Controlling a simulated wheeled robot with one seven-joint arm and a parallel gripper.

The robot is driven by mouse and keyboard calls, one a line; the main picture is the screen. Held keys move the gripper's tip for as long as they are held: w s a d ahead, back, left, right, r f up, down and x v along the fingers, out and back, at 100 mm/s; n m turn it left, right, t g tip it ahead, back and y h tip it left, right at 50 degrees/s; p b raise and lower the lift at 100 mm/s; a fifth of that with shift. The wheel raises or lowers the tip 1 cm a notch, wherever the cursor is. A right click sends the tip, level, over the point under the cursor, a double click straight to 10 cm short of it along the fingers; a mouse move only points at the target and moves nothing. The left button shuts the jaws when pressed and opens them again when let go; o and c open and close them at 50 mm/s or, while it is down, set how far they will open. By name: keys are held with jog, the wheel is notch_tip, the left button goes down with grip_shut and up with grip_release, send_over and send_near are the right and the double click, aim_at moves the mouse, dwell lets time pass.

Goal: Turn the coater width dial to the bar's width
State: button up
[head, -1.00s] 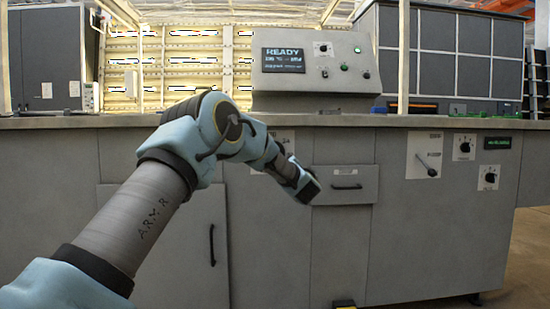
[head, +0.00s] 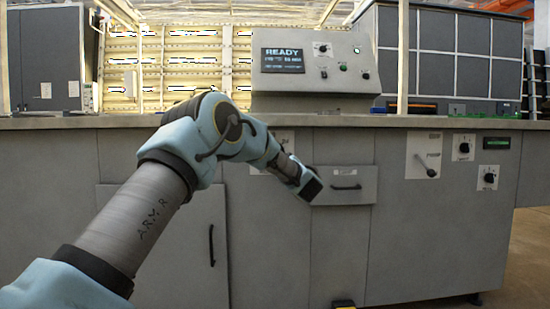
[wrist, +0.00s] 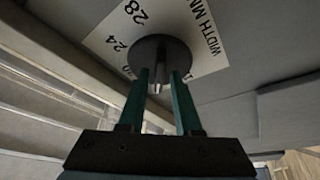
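The coater width dial has a round black base (wrist: 160,58) and a narrow grey grip (wrist: 157,85) standing out from it. It sits on a white plate (wrist: 205,62) marked "WIDTH MM", with 24 and 28 readable; other numbers are hidden or cut off. My gripper (wrist: 159,82) is at the dial, with its two teal fingers on either side of the grip. Gaps show between the fingers and the grip. In the head view my arm covers the dial, and only part of its plate (head: 285,137) shows. The dial's exact setting and the bar cannot be made out.
A console with a "READY" screen (head: 283,61) stands on the counter (head: 340,121). A drawer (head: 345,185) is right of my wrist. Farther right are a lever (head: 429,171), two black knobs (head: 464,147) (head: 490,178) and a green display (head: 497,143).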

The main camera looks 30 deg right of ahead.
jog(key=shift+o, duration=0.7)
jog(key=p+v, duration=0.2)
jog(key=v, duration=0.8)
jog(key=shift+s, duration=0.4)
jog(key=shift+a+f, duration=0.1)
